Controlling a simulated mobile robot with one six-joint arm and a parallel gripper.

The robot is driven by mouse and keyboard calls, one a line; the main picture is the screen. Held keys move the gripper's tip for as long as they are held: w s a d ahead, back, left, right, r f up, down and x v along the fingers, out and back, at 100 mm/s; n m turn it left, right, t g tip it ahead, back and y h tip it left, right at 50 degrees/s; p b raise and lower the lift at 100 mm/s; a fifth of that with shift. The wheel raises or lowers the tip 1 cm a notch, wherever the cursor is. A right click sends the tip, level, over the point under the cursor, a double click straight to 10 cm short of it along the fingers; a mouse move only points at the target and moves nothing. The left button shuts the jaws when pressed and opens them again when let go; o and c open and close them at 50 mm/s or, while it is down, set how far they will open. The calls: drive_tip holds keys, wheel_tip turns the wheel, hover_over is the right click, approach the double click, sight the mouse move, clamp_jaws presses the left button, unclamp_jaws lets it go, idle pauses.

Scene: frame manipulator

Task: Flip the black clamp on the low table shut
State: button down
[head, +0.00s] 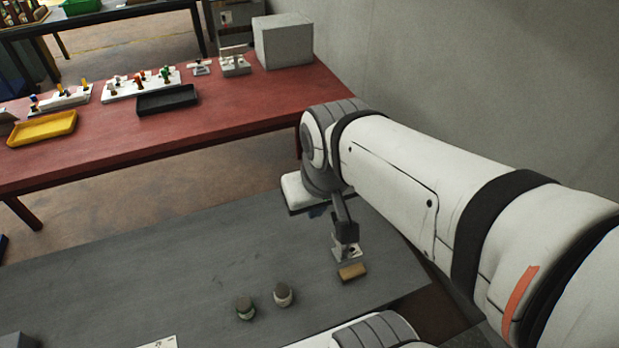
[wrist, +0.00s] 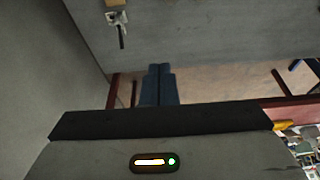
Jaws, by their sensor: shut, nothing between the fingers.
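The black clamp (wrist: 122,38) is in the upper left of the wrist view, a dark arm on a pale base plate, with the arm pointing toward the table's edge. In the head view its pale base (head: 346,254) stands on the low grey table (head: 200,262), below my arm. A dark upright part shows above the base; how far the clamp's arm is swung is hard to tell. My gripper (wrist: 160,68) has blue fingers lying together, with nothing between them. It is apart from the clamp, to its right in the wrist view. In the head view only a bit of blue (head: 316,212) shows.
A wooden block (head: 352,272) lies right beside the clamp's base. Two small round knobs (head: 283,294) (head: 245,308) stand left of it. A red bench (head: 235,105) with trays and fixtures is behind. A grey wall closes the right side. The low table's middle is clear.

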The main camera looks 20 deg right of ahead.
drive_tip(key=shift+w+d, duration=0.1)
drive_tip(key=w+d+f+n+g+h+b, duration=0.2)
drive_tip(key=w+d+f+h+b, duration=0.15)
drive_tip(key=w+f+b, duration=0.5)
drive_tip(key=w+d+f+n+g+h+b, duration=0.2)
drive_tip(key=w+d+f+h+b, duration=0.3)
drive_tip(key=f, duration=0.7)
drive_tip(key=w+d+f+n+g+h+b, duration=0.1)
drive_tip(key=w+d+f+b, duration=0.1)
drive_tip(key=w+f+b, duration=0.7)
drive_tip(key=w+f+n+t+h+b, duration=0.1)
drive_tip(key=w+f+b, duration=0.3)
drive_tip(key=f, duration=0.6)
drive_tip(key=w+f+n+t+h+b, duration=0.1)
drive_tip(key=w+f+n+h+b, duration=0.2)
drive_tip(key=f, duration=0.8)
drive_tip(key=w+f+n+t+h+b, duration=0.1)
drive_tip(key=w+f+n+h+b, duration=0.1)
drive_tip(key=w+f+b, duration=0.4)
drive_tip(key=shift+w+d+f+n+h, duration=0.1)
drive_tip(key=shift+w+f+h, duration=0.1)
drive_tip(key=shift+f, duration=0.7)
drive_tip(key=shift+w+d+f+n+h, duration=0.15)
drive_tip(key=shift+f+h, duration=0.1)
drive_tip(key=shift+f, duration=0.7)
drive_tip(key=shift+w+d+f+n+h, duration=0.1)
drive_tip(key=shift+w+f+h, duration=0.1)
drive_tip(key=shift+f, duration=0.7)
